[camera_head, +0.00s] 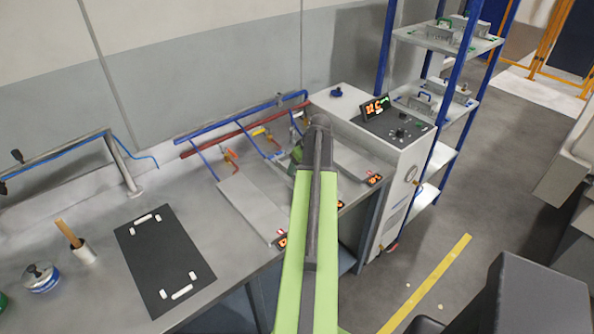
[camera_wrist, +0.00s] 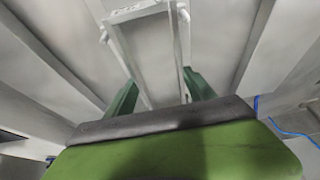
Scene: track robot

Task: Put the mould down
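Several grey moulds with handles stand on the shelf rack, on the middle shelf (camera_head: 421,102) and on the top shelf (camera_head: 443,32). I cannot tell which one the task means. Any mould behind my arm is hidden.
A flat grey plate (camera_head: 250,208) lies left of my arm; another (camera_head: 362,164) lies right of it. Red and blue pipes (camera_head: 245,128) run behind. A control cabinet (camera_head: 402,150) stands right.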

